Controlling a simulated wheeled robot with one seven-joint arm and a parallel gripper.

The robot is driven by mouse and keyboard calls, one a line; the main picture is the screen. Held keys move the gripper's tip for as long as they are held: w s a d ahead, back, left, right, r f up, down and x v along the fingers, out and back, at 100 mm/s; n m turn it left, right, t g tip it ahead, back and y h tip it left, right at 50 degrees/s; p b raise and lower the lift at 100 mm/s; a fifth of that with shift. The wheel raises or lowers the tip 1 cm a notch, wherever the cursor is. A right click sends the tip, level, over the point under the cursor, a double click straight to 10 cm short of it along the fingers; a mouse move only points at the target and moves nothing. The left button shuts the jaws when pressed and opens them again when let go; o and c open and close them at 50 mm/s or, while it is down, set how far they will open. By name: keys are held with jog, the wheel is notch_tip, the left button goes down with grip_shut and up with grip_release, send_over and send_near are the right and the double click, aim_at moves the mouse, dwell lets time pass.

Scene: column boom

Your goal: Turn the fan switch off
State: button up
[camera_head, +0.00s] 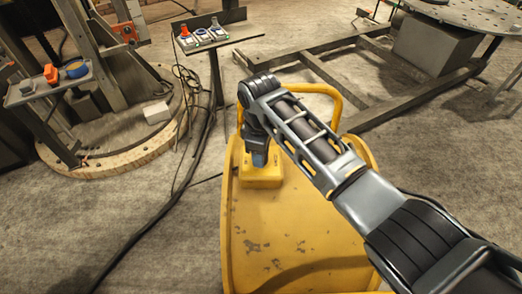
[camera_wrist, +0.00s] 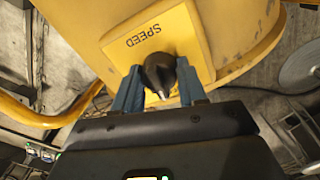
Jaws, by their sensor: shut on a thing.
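The fan switch is a dark knob (camera_wrist: 158,70) with a pale pointer tip, on a yellow box (camera_wrist: 130,35) marked SPEED. In the wrist view the lettering is upside down and the pale tip points down toward my gripper. My gripper (camera_wrist: 159,76) has one blue-grey finger on each side of the knob and is shut on it. In the head view my gripper (camera_head: 258,154) reaches down onto the yellow box (camera_head: 262,178), at the far left part of a large yellow fan housing (camera_head: 300,235). The knob is hidden there by my gripper.
A yellow tube handle (camera_head: 325,90) rises behind the housing. A round wooden base (camera_head: 115,160) and black cables lie left; a low metal frame (camera_head: 370,110) lies right. Floor at front left is mostly clear.

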jog(key=shift+n, duration=0.7)
jog(key=o, duration=1.1)
jog(key=shift+c, duration=0.2)
jog(key=shift+r, duration=0.1)
jog(key=shift+s+r, duration=0.15)
jog(key=shift+r, duration=3.7)
